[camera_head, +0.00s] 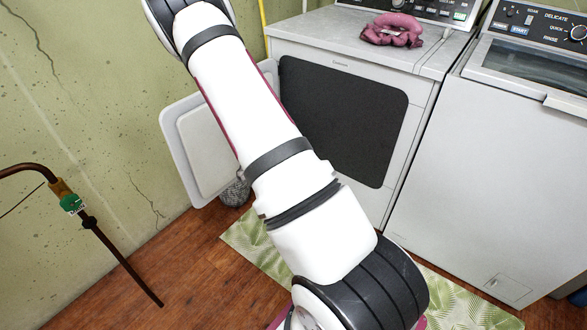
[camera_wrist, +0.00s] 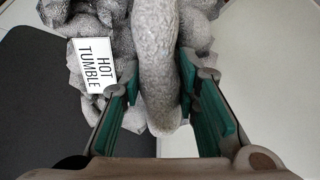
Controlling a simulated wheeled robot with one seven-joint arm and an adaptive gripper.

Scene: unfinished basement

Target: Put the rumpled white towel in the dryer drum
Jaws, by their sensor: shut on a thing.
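In the wrist view, my gripper (camera_wrist: 160,112) is shut on a thick fold of a rumpled grey-white towel (camera_wrist: 155,55). Its green-padded fingers stand on either side of the fold. A white tag (camera_wrist: 93,66) reading "HOT TUMBLE" lies on the bundle to the left. In the head view my gripper is hidden. A patch of grey textured cloth (camera_head: 235,192) shows beside my arm, below the dryer door; I cannot tell if it is the held towel. The dryer (camera_head: 421,95) has a dark front opening (camera_head: 345,120), partly behind my arm. Its white door (camera_head: 205,150) is swung open to the left.
A pink cloth (camera_head: 392,30) lies on the dryer top. A washer (camera_head: 480,150) stands to the right. A leaf-patterned mat (camera_head: 262,250) lies on the wood floor. A brown pipe with a green valve (camera_head: 72,204) stands at left, near the green wall.

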